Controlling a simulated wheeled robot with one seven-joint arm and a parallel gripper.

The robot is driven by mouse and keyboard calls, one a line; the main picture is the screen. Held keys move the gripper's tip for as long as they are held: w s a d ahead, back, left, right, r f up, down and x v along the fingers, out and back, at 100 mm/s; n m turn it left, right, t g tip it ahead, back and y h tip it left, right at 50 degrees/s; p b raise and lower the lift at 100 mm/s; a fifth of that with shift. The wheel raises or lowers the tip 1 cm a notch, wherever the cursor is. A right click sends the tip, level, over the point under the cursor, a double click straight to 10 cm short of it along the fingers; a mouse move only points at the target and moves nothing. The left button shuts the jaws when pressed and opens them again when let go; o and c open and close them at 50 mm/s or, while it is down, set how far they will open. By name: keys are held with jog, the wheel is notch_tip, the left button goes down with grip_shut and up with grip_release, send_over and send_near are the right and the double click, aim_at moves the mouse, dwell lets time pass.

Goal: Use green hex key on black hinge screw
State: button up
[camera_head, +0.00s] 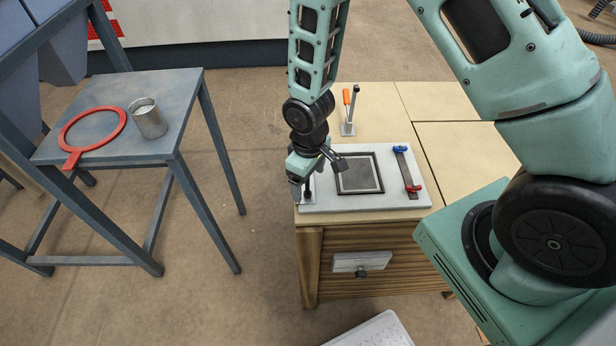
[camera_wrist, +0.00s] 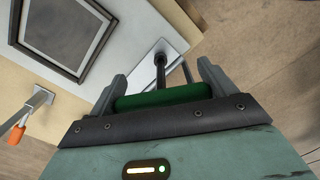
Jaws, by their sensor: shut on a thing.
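My gripper (camera_head: 312,172) is over the left front corner of the white board. In the wrist view my gripper (camera_wrist: 162,84) is shut on the green handle (camera_wrist: 165,97) of the hex key. A thin metal shaft shows beyond the handle. A black upright post (camera_wrist: 160,62) stands on a small light metal plate (camera_wrist: 172,66) just beyond the handle. In the head view this plate (camera_head: 309,193) is at the board's left edge, partly behind my gripper. I cannot tell which part is the black hinge screw, or whether the key touches it.
The white board (camera_head: 350,203) carries a black square frame (camera_head: 359,173) and a dark strip (camera_head: 406,172) with blue and red ends. A small stand (camera_head: 348,129) holds an orange-handled tool behind it. A metal side table (camera_head: 175,90) holds a red ring and a can.

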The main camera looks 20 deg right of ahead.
jog(key=shift+n, duration=0.4)
jog(key=shift+r, duration=0.15)
jog(key=shift+r+p, duration=0.6)
jog(key=shift+r, duration=0.15)
jog(key=shift+r, duration=0.15)
